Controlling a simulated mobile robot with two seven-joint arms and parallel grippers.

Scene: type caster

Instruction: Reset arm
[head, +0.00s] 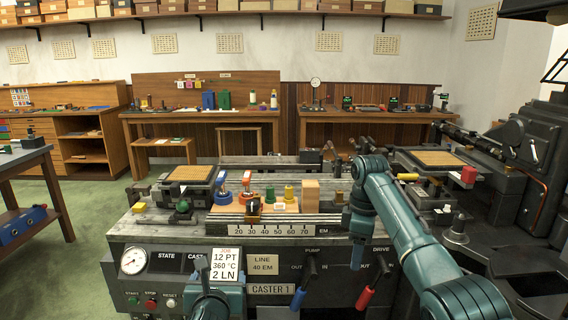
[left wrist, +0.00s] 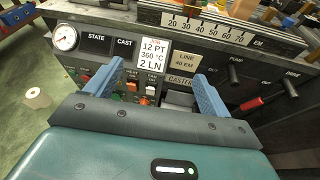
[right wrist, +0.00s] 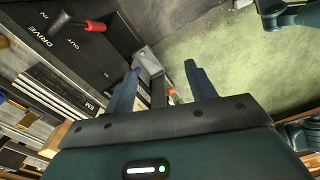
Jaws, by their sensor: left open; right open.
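My left gripper (head: 203,266) is low in front of the caster's front panel (head: 172,259) in the head view, partly cut off by the bottom edge. In the left wrist view its two blue fingers (left wrist: 157,86) are spread, with only the panel and its switches behind them. My right arm (head: 402,222) reaches up from the lower right and bends down. My right gripper (head: 358,256) hangs in front of the machine near the drive lever (head: 366,297). In the right wrist view its fingers (right wrist: 162,78) are apart, with nothing seen held between them.
The blue-handled pump lever (head: 299,297) sticks out between the grippers. A scale (head: 278,230) runs along the machine's top edge. A wooden board (head: 286,206) with coloured pieces sits behind it. A dark table (head: 30,158) stands left. Green floor (head: 95,215) is open between.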

